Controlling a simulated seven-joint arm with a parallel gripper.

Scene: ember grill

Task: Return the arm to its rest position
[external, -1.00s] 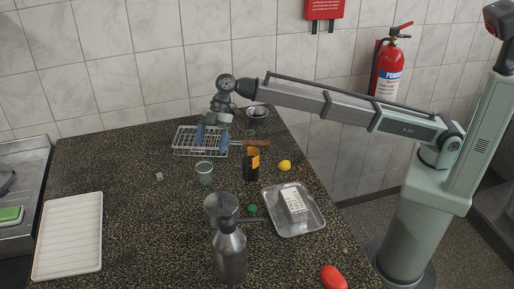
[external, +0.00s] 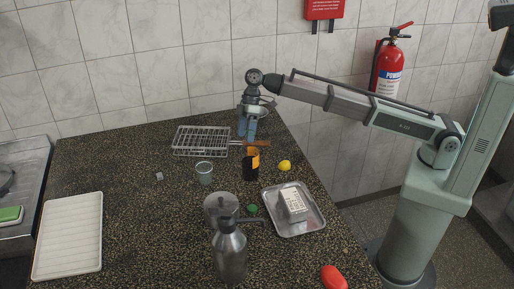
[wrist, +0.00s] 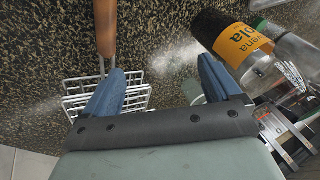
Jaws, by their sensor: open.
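My gripper (external: 247,128) hangs fingers down over the back right of the dark speckled counter, right of the wire grill basket (external: 200,141). In the wrist view my gripper's blue fingers (wrist: 160,85) are spread wide with nothing between them. The basket's wooden handle (external: 262,144) lies just in front of the fingers, and this handle also shows in the wrist view (wrist: 105,25) near the left finger. My arm reaches in from the right, raised and extended.
A dark bottle with an orange label (external: 251,164) and a grey cup (external: 204,172) stand near the gripper. A yellow lemon (external: 284,165), a metal tray (external: 296,228) with a carton (external: 293,206), and a metal spray bottle (external: 230,250) stand nearer. A white ribbed tray (external: 68,236) lies left.

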